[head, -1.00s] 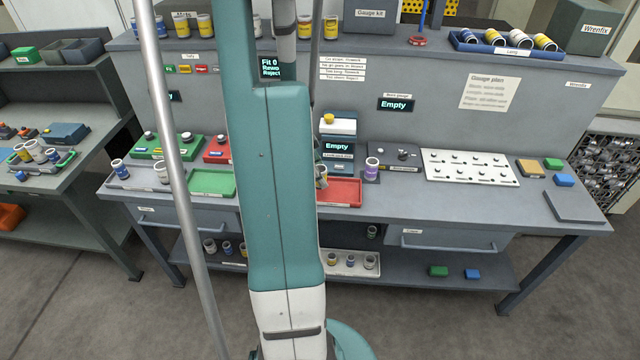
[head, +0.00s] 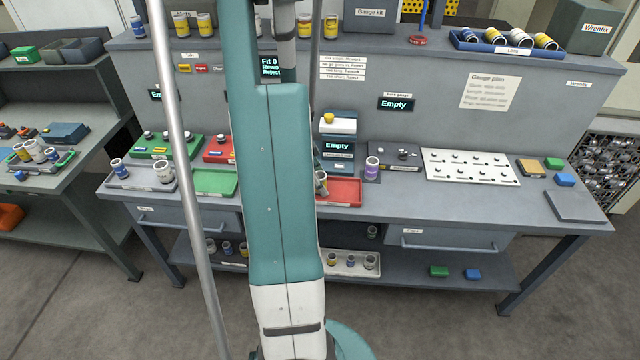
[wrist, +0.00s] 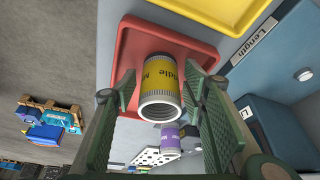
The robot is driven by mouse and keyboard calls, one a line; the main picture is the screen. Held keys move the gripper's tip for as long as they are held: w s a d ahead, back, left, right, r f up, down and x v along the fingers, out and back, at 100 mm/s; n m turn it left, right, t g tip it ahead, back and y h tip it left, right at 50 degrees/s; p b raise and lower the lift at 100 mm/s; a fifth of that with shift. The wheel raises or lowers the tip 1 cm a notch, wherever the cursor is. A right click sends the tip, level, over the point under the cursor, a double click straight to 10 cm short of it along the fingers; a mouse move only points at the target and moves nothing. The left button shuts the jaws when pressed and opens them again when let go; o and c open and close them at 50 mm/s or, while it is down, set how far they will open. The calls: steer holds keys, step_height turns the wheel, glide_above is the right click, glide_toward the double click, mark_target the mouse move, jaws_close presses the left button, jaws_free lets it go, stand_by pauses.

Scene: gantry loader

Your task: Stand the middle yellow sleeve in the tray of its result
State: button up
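The middle yellow sleeve (wrist: 160,82) has a yellow band with "Middle" lettering and a pale, open rim facing the wrist camera. The sleeve is over the red tray (wrist: 122,58).
A purple sleeve (head: 372,168) stands just right of the red tray, and also shows in the wrist view (wrist: 168,137). A yellow tray (wrist: 215,8) lies beside the red one. A green tray (head: 214,183) is to the left. A gauge reading "Empty" (head: 337,147) stands behind.

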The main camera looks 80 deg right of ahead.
steer(key=shift+r, duration=0.2)
stand_by(0.3)
steer(key=p+v, duration=0.1)
steer(key=v, duration=1.1)
stand_by(0.7)
steer(key=shift+w, duration=0.1)
steer(key=w+a+r+n+t+h, duration=0.15)
steer(key=w+a+r+n, duration=0.3)
steer(key=w+a, duration=0.45)
steer(key=w+a+r+n+t, duration=0.25)
steer(key=w+a+n, duration=0.4)
steer(key=w, duration=0.45)
steer(key=w+a+r+n+t+h, duration=0.1)
steer(key=w+a+r+n, duration=0.35)
steer(key=w+a, duration=0.5)
steer(key=w+a+r+n+t+y, duration=0.1)
steer(key=w+a+r+n+t, duration=0.2)
steer(key=a, duration=0.6)
steer(key=w+a+r+n+t, duration=0.1)
steer(key=w+a+n, duration=0.35)
steer(key=a, duration=0.55)
steer(key=s+a+r+n+t+y, duration=0.1)
steer(key=a+n, duration=0.8)
steer(key=a, duration=1)
steer(key=shift+s+r+t+y, duration=0.2)
steer(key=shift+s+t+y, duration=0.5)
steer(key=shift+s+y, duration=0.35)
